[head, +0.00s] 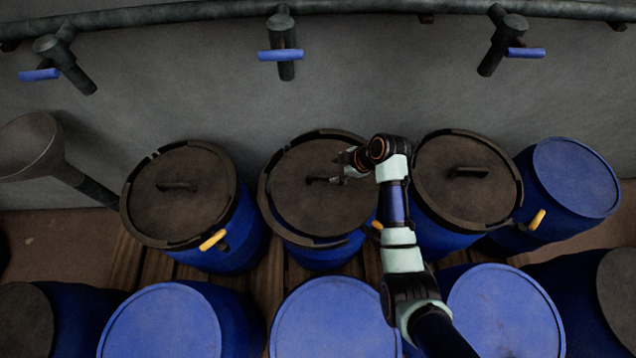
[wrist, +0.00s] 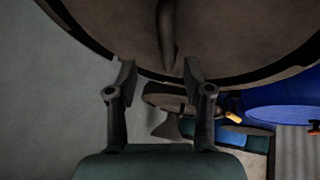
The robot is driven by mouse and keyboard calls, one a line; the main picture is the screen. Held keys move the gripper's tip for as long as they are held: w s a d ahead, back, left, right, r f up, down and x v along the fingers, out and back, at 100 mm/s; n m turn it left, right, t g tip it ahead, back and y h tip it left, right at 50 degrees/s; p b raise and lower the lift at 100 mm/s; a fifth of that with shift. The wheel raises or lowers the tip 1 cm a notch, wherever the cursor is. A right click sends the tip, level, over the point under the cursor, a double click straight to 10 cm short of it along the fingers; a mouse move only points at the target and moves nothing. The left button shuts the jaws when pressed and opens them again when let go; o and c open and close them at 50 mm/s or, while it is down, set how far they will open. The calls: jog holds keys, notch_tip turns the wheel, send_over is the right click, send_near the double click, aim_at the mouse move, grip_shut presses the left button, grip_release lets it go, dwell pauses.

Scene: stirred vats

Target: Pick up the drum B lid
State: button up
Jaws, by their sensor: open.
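Three blue drums with dark round lids and bar handles stand in a row in the head view. No letters are readable; the middle lid (head: 305,210), under my gripper, fits as the drum B lid. It sits on its drum (head: 325,255), and its short handle (head: 316,180) is partly hidden by my gripper (head: 340,178). In the wrist view, the lid (wrist: 235,35) fills the top and its handle (wrist: 167,35) lies beyond the fingertips, lined up between them. My gripper (wrist: 158,72) is open, with nothing between its fingers.
Similar dark lids flank it at left (head: 180,212) and right (head: 445,190). Blue-topped drums stand in front (head: 335,320) and at far right (head: 575,178). A pipe (head: 180,12) with blue-handled taps (head: 281,54) runs along the wall. A grey funnel (head: 28,145) is at left.

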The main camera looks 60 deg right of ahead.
aim_at(327, 177)
jog(key=shift+b+x, duration=0.35)
jog(key=shift+x, duration=0.65)
jog(key=x, duration=0.1)
jog(key=b+x, duration=0.1)
jog(key=x, duration=0.1)
jog(key=a+x, duration=0.1)
jog(key=x, duration=0.1)
jog(key=shift+s+f+b, duration=0.15)
jog(key=shift+f+b, duration=0.05)
jog(key=shift+b, duration=0.1)
jog(key=shift+d+f, duration=0.15)
grip_shut()
